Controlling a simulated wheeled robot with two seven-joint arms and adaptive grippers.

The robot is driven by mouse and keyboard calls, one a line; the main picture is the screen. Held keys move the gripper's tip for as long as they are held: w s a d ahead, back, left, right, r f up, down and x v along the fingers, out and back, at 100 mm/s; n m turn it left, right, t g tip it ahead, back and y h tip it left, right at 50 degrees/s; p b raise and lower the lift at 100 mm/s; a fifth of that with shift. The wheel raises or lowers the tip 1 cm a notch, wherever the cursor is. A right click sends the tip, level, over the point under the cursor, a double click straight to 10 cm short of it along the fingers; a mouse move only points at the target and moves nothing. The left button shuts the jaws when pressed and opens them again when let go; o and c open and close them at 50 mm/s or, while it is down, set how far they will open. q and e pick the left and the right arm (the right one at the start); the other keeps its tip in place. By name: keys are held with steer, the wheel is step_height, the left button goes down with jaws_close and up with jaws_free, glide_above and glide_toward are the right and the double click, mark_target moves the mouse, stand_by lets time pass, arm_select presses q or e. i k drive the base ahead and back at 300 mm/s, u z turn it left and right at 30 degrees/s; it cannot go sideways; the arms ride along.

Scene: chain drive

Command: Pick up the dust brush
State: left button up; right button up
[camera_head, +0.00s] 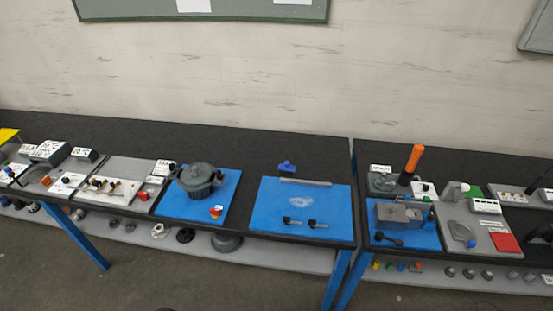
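A small blue object (286,167) lies on the dark bench top just behind the middle blue mat (265,222). It may be the dust brush, but it is too small to be sure. A pale dusty patch (301,202) marks the middle of that mat. A thin grey strip (305,182) lies along the mat's back edge. Neither of my grippers shows in the head view.
Two dark-handled parts (300,222) lie near the mat's front. A grey round housing (197,178) stands on the left blue mat. A gap (353,190) separates the benches. An orange-handled tool (413,160) stands upright on the right bench. The bench back is mostly clear.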

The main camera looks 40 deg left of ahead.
mark_target(285, 168)
steer(key=u, duration=0.75)
steer(key=i, duration=0.95)
steer(key=u, duration=1.05)
